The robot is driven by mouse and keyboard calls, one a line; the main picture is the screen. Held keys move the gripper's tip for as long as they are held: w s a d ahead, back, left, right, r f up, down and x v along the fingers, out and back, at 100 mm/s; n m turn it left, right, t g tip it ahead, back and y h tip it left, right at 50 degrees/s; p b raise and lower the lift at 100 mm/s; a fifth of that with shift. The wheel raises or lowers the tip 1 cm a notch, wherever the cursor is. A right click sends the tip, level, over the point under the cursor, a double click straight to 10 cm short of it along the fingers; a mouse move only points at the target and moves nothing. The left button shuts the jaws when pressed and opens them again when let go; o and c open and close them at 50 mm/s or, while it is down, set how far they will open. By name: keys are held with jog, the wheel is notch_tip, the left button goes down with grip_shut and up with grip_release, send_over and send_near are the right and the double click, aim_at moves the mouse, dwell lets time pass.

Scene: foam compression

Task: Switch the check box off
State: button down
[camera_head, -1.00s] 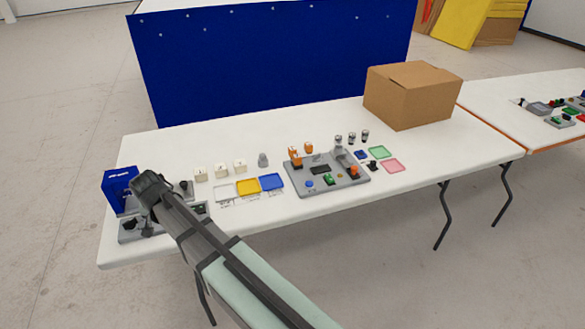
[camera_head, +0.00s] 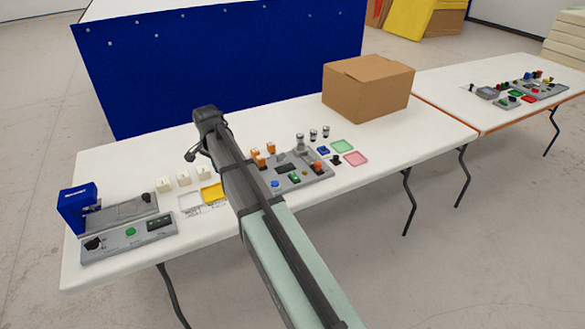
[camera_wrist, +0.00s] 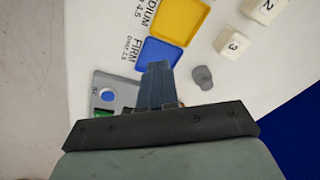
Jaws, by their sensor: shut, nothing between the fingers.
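No label in view tells me which device is the check box. One grey control panel (camera_head: 130,238) at the table's left end has a black knob, a green button and a dark switch block. Another grey panel (camera_head: 312,178) stands mid-table with orange parts, a blue button and a green button. Its corner with the blue button (camera_wrist: 108,95) shows at the left of the wrist view. My gripper (camera_wrist: 157,68) is shut and empty, above the table by the blue tray (camera_wrist: 160,53). The switch positions are too small to read.
A blue box-like device (camera_head: 77,208) stands at the left end. White numbered cubes (camera_head: 183,180), a yellow tray (camera_head: 212,192) and a grey knobbed piece (camera_wrist: 203,77) lie near my arm. A cardboard box (camera_head: 368,87) stands at the back right. A second table (camera_head: 455,90) is further right.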

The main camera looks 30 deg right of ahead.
jog(key=d+r+m, duration=0.3)
jog(key=d, duration=0.9)
notch_tip(320, 180, up, 3)
jog(key=m+g, duration=0.2)
jog(key=m, duration=0.2)
send_over(293, 174)
jog(key=shift+y, duration=0.3)
notch_tip(293, 174, down, 14)
jog(key=shift+w, duration=0.1)
jog(key=shift+f, duration=0.2)
jog(key=shift+s+r, duration=0.3)
jog(key=shift+s, duration=0.45)
